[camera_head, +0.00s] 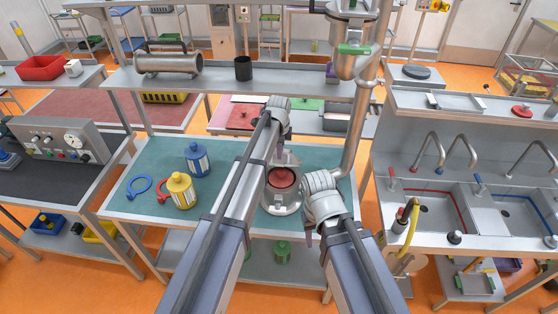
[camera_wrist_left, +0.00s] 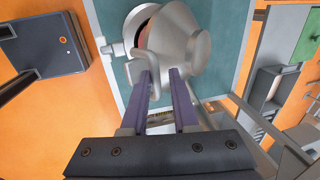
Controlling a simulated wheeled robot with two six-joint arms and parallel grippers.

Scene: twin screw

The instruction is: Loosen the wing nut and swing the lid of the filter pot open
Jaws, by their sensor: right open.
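The filter pot (camera_head: 281,206) is a silver round vessel on the teal bench top, with a red disc inside its rim. Its silver lid (camera_head: 286,158) appears raised at the far side; in the left wrist view the domed lid (camera_wrist_left: 188,45) stands tilted with red showing beside it. My left gripper (camera_head: 286,132) is at the pot's far side; in its wrist view its purple fingers (camera_wrist_left: 162,76) are apart, close to the lid. I cannot tell whether they touch it. My right gripper (camera_head: 309,238) is open at the pot's near right side, mostly hidden by its wrist. I cannot make out the wing nut.
A yellow-topped bottle (camera_head: 181,190), a blue-topped bottle (camera_head: 197,159) and a blue ring (camera_head: 139,186) are on the bench's left part. A vertical pipe (camera_head: 356,130) rises behind the pot on the right. Sinks (camera_head: 430,214) stand further right.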

